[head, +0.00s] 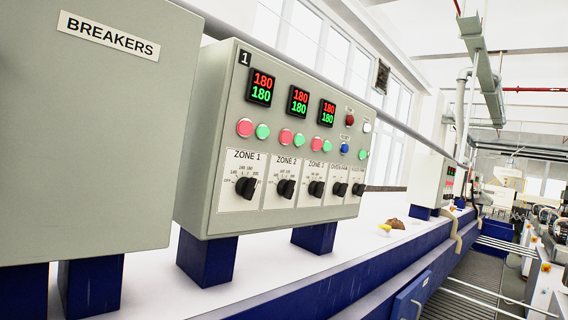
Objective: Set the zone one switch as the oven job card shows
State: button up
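The zone one switch (246,187) is a black rotary knob on a white plate marked "ZONE 1" at the left of the control box (205,165) numbered 1. Temperature marks ring the knob, but they are small and its exact setting cannot be read. The display above it (260,87) shows 180 in red over 180 in green. A red button and a green button sit between display and knob. No oven job card can be made out. My gripper is not in view.
More knobs for zone 2 (286,188), zone 3 (316,188) and others stand close to the right. A grey breakers box (85,140) is on the left. A brown object (394,223) lies on the white ledge. A walkway runs along the right.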

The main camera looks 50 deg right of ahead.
aim_at(246, 186)
jog(key=k+j+u, duration=0.1)
jog(key=j+u, duration=1.4)
jog(key=k+l+z, duration=0.1)
jog(key=l, duration=0.75)
jog(key=k+l+z, duration=0.15)
jog(key=l, duration=0.75)
jog(key=k+l+z, duration=0.1)
jog(key=l, duration=0.8)
jog(key=k+l+z, duration=0.1)
jog(key=l, duration=0.8)
jog(key=k, duration=0.1)
